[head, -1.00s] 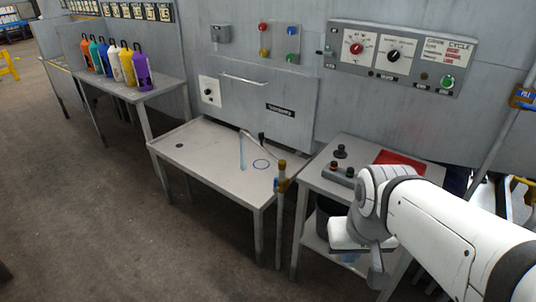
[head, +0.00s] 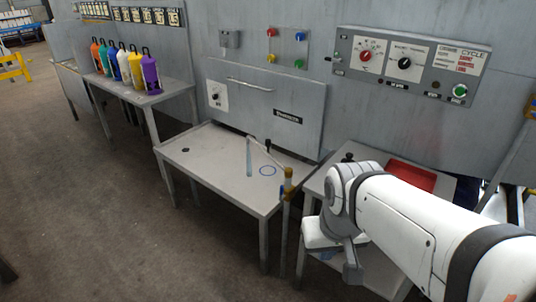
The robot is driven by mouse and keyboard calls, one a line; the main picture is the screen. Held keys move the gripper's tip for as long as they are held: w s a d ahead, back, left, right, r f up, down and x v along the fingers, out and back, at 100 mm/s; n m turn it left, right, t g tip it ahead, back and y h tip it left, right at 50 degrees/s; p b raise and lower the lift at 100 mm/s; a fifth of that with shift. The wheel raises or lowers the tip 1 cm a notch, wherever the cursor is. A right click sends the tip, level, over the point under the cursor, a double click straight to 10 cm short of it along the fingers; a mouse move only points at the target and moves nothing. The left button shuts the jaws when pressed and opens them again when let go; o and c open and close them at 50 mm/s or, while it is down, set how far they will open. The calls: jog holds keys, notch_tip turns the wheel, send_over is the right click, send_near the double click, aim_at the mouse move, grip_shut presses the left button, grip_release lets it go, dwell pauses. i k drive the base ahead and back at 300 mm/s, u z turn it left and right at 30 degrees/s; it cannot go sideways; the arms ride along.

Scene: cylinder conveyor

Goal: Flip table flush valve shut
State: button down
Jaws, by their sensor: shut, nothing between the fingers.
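A grey wash table (head: 205,165) stands in the middle with a drain hole and a blue ring on its top. At its right front corner a standpipe carries a brass valve (head: 289,180). A thin pipe runs from it back over the table, and a pale blue column like running water (head: 249,158) drops from its end. The valve's handle is too small to read clearly. My gripper (head: 352,268) hangs at the end of my white arm, right of the standpipe and apart from it. It is shut and empty; its fingertips are hard to make out.
A side table with a red tray (head: 411,175) and a black knob (head: 347,158) is partly hidden behind my arm. Several coloured bottles (head: 123,65) stand on the left table. A control panel (head: 405,65) is on the wall. The floor at left front is clear.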

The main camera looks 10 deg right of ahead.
aim_at(281, 195)
jog(key=i, duration=1.35)
jog(key=u, duration=0.05)
